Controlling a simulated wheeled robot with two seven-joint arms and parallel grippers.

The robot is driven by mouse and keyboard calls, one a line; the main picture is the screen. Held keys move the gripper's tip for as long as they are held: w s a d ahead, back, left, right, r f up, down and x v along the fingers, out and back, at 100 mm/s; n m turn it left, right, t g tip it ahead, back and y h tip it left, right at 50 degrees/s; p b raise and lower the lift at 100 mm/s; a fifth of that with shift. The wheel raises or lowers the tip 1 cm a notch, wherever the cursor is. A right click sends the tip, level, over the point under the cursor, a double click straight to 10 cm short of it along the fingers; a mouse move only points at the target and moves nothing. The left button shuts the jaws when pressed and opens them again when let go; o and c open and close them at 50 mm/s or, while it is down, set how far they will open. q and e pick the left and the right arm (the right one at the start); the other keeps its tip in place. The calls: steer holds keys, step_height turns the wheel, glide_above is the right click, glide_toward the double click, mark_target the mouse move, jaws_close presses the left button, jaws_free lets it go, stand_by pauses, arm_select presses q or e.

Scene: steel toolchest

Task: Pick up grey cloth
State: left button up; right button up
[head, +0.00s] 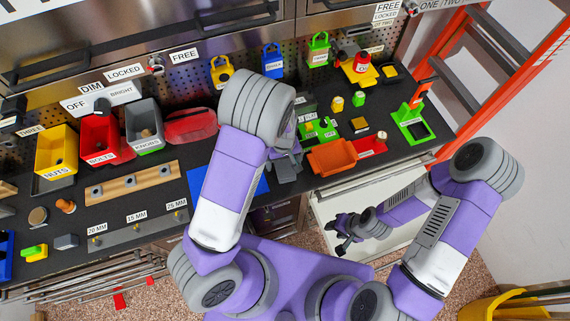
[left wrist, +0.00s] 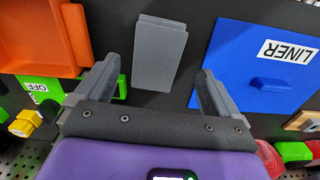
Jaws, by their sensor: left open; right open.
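The grey cloth (left wrist: 158,52) shows in the left wrist view as a flat grey rectangle with a narrower folded strip at its far end. It lies on the dark worktop between an orange tray and a blue liner. My left gripper (left wrist: 158,85) is open, its two fingers spread on either side of the cloth's near end, with nothing held. In the head view my left gripper (head: 285,160) hangs over the worktop, and my arm partly hides that area. My right gripper (head: 340,234) is open and empty, low by the drawer front.
The orange tray (head: 333,158) also shows in the left wrist view (left wrist: 40,38). The blue liner (left wrist: 262,75) lies right of the cloth there. Yellow, red and grey bins (head: 143,128) stand at the back left. A light-coloured drawer (head: 335,205) is pulled out below the worktop. An orange ladder (head: 520,75) stands at right.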

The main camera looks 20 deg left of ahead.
mark_target(285, 166)
arm_select(q)
steer(key=f, duration=0.4)
steer(key=shift+w+f, duration=0.1)
steer(key=shift+w, duration=0.3)
steer(key=shift+s+f, duration=0.1)
steer(key=shift+f, duration=0.15)
steer(key=shift+c, duration=0.2)
steer(key=c, duration=1)
steer(key=shift+r, duration=0.3)
steer(key=shift+c, duration=0.9)
step_height(285, 166, up, 10)
steer(key=shift+f, duration=0.25)
